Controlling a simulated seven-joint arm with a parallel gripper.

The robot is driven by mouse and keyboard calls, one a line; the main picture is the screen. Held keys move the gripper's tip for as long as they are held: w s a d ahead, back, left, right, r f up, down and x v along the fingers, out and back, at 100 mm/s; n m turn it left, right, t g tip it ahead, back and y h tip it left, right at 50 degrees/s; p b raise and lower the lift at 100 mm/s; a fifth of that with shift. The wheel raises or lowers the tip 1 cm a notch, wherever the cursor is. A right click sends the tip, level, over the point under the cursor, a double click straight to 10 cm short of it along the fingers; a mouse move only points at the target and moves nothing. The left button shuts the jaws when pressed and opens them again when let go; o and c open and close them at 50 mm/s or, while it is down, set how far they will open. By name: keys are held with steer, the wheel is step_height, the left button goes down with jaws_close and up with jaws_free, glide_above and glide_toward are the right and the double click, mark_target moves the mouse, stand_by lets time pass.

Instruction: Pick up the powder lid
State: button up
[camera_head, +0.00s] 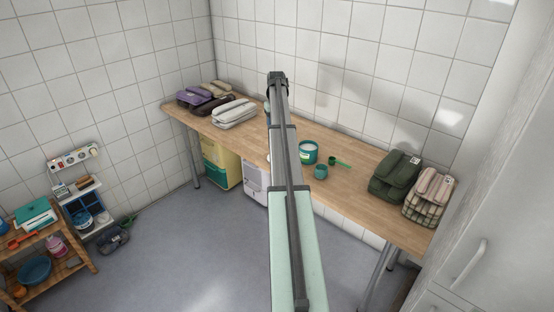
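A teal tub (308,154) with a pale label stands on the wooden table, just right of my arm. Its top looks pale; I cannot tell whether that is a lid or the inside. A small teal cup (320,172) stands in front of it, and a green scoop (339,162) lies to its right. I cannot make out a separate powder lid for sure; my arm covers a strip of the table left of the tub. The far end of my arm, with my gripper (277,76), shows high against the wall. Its fingers are too small to read.
The wooden table (370,160) runs along the wall. A pale cabinet stands far right.

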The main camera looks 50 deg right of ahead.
step_height(320, 180, down, 8)
steer(key=m, duration=3)
steer(key=shift+f, duration=0.2)
steer(key=shift+s+f, duration=0.2)
steer(key=shift+f, duration=2.5)
steer(key=shift+c, duration=0.2)
jaws_close()
